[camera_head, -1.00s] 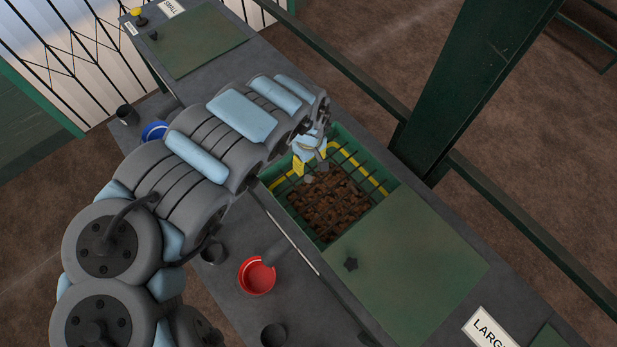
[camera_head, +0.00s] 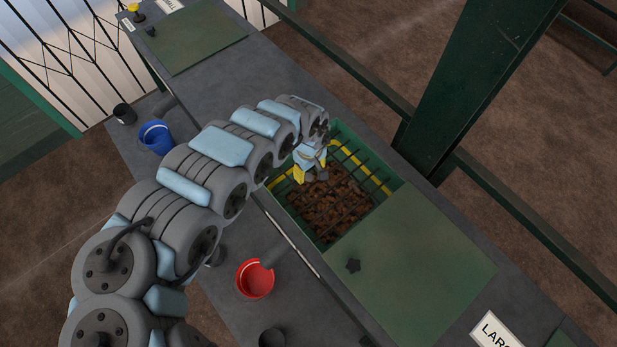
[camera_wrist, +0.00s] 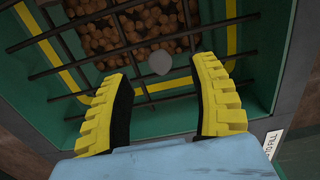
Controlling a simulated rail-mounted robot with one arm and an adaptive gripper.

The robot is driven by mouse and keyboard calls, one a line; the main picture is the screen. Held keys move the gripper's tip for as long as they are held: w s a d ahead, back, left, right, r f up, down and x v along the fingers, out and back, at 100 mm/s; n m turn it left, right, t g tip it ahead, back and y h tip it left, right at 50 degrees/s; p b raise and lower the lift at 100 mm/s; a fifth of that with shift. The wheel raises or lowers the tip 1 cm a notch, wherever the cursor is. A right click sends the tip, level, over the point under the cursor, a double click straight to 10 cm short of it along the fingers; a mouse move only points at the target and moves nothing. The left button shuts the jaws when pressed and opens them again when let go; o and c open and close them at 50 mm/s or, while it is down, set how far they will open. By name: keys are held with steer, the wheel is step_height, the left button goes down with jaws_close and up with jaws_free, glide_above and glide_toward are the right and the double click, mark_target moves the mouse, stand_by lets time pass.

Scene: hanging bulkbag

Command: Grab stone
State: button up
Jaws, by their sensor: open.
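A smooth grey stone (camera_wrist: 159,61) lies on the dark bars of a grid in the wrist view. My gripper (camera_wrist: 164,76) is open, with its yellow ribbed fingers to the left and right of the stone. The stone is beyond the fingertips or level with them; I cannot tell which, and I see no contact. There the stone is small and hard to tell from the finger parts.
Brown lumps (camera_head: 330,200) fill the bin under the grid (camera_head: 365,175). A red cup (camera_head: 255,280), a blue bucket (camera_head: 156,137) and a metal rail (camera_head: 290,235) are nearby. A green post (camera_head: 470,80) stands behind.

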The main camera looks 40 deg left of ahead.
mark_target(308, 176)
steer(key=shift+w+a+f, duration=0.1)
steer(key=shift+a+f, duration=0.05)
steer(key=shift+f, duration=0.6)
steer(key=shift+a+f, duration=0.1)
steer(key=shift+f, duration=1.65)
jaws_close()
